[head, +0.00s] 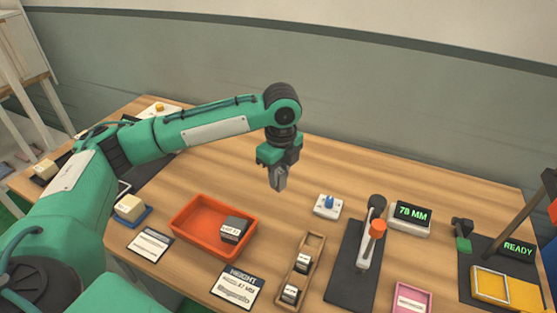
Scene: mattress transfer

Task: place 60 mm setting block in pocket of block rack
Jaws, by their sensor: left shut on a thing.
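My left gripper (279,176) hangs fingers-down above the middle of the table. It is shut on a small grey piece, probably the setting block, mostly hidden by the fingers; no size marking on it can be read. The wooden block rack (312,243) lies on the table below and slightly right of the gripper, with a clear gap between. Two blocks with white labels, one in the middle (303,263) and one at the near end (290,293), sit in the rack. Its far end looks empty. My right gripper is not in view.
An orange tray (183,239) holding a dark labelled block (235,229) is left of the rack. A height card (237,288) lies in front. Right of the rack stand a lever device (367,240) on a dark mat and a display (411,214) reading 78 MM.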

